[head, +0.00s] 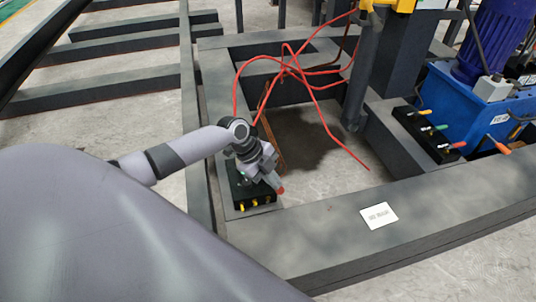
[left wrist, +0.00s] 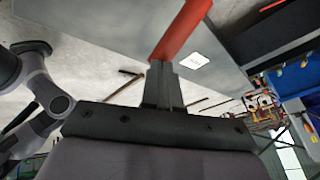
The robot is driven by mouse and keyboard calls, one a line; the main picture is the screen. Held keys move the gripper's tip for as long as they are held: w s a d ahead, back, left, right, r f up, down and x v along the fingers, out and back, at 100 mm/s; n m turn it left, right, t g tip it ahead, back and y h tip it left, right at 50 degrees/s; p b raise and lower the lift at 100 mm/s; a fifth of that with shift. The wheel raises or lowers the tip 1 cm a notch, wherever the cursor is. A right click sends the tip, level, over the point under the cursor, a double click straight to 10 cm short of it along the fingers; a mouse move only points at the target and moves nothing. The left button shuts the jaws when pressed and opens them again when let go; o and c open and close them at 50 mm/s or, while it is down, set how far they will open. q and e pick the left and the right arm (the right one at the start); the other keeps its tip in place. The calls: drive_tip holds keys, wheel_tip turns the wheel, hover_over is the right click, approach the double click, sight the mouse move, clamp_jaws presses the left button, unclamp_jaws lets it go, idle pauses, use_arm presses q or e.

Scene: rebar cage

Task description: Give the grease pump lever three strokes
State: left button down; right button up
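A small black pump block (head: 240,190) with several yellow fittings on its front sits on the dark steel frame, left of centre in the head view. A red-tipped lever (head: 281,190) shows at the block, right at my left gripper (head: 273,180). In the left wrist view the red lever grip (left wrist: 182,30) runs out from the fingertips of my left gripper (left wrist: 163,75). The fingers are close together and appear shut on it. The lever's lower end and pivot are hidden by the gripper. My right gripper is not in view.
Red hoses (head: 290,70) loop above the frame opening behind the block. A white label (head: 379,215) lies on the front beam (head: 330,235). At right stand a blue unit (head: 450,100) and a black block with coloured levers (head: 425,135). My own grey arm fills the lower left.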

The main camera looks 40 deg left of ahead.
use_arm(q)
drive_tip(key=w+a+r+p, duration=0.2)
drive_tip(key=w+a+r, duration=0.1)
drive_tip(key=r, duration=0.5)
drive_tip(key=shift+w+a, duration=0.2)
drive_tip(key=shift+a, duration=0.3)
drive_tip(key=shift+s+d+f, duration=0.3)
drive_tip(key=shift+d+f, duration=0.1)
drive_tip(key=shift+f, duration=0.05)
drive_tip(key=shift+s+f, duration=0.1)
drive_tip(key=shift+s+d+f, duration=0.25)
drive_tip(key=shift+d+f, duration=0.1)
drive_tip(key=shift+f, duration=0.05)
idle(0.4)
